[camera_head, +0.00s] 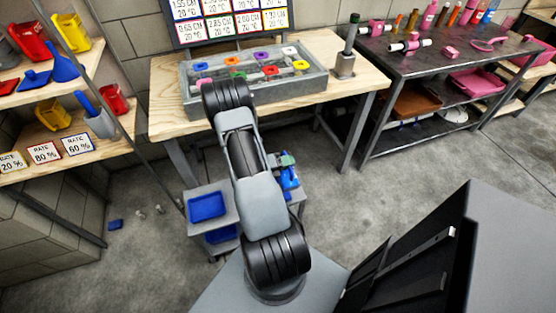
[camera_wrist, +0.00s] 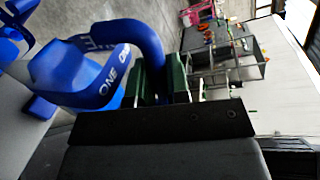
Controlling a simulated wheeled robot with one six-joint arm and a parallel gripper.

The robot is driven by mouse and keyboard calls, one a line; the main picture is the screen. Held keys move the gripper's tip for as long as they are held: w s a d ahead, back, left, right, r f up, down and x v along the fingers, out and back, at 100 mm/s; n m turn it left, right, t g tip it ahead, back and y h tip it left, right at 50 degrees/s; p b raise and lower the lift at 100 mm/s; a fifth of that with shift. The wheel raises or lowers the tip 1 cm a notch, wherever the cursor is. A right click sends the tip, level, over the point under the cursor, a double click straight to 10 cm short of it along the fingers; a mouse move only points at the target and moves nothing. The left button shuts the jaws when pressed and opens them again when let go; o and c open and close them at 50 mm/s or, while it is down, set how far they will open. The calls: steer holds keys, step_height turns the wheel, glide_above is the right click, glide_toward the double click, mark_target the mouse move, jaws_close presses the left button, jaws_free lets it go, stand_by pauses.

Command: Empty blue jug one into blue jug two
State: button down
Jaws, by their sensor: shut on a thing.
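Blue jug one (camera_wrist: 88,72), marked "ONE", fills the left of the wrist view. Its curved handle (camera_wrist: 150,45) runs between the green jaws of my gripper (camera_wrist: 165,82), which is shut on it. In the head view, my gripper (camera_head: 285,160) is partly behind my arm, with a blue piece of a jug (camera_head: 290,179) just below it, over the low grey stand. More blue plastic (camera_wrist: 12,48) shows at the left edge of the wrist view; I cannot tell whether it is blue jug two. The jug's contents are hidden, and its tilt is unclear.
The low grey stand holds a blue tray (camera_head: 207,206) at left. A wooden bench (camera_head: 165,95) with a grey box (camera_head: 200,105) stands behind. A dark table (camera_head: 385,75) is at right, shelves (camera_head: 95,80) at left. A small blue item (camera_head: 115,225) lies on the floor.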

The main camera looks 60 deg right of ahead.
mark_target(283, 151)
steer(key=shift+w+d+r+n+p, duration=0.25)
steer(key=shift+w+d+p, duration=0.15)
steer(key=shift+w, duration=0.1)
steer(key=shift+w+d+r+n+p, duration=0.25)
steer(key=shift+w+d+p, duration=0.05)
steer(key=shift+w+p, duration=0.15)
stand_by(0.5)
steer(key=shift+w+d+r+n+g+p, duration=0.3)
steer(key=shift+w+d+r+n+p, duration=0.1)
steer(key=shift+w+n+p, duration=0.3)
stand_by(0.8)
steer(key=shift+d+r, duration=0.1)
steer(key=shift+w+d+r+n+y+p, duration=0.15)
steer(key=shift+w+d+n+y+p, duration=0.15)
steer(key=shift+p, duration=0.15)
steer(key=shift+w+d+r+n, duration=0.15)
steer(key=shift+w+n, duration=0.15)
steer(key=shift+w+d+g+p, duration=0.2)
steer(key=shift+w+g+p, duration=0.05)
steer(key=shift+g+p, duration=0.1)
steer(key=shift+w+d+r+n, duration=0.25)
steer(key=shift+w+d+n, duration=0.3)
steer(key=shift+n, duration=0.25)
steer(key=shift+w+d+n+g+y, duration=0.15)
steer(key=shift+w+d+n, duration=0.15)
steer(key=shift+w+n, duration=0.15)
steer(key=shift+w+d+n+g+y, duration=0.15)
steer(key=shift+w+d+n, duration=0.2)
steer(key=shift+w, duration=0.2)
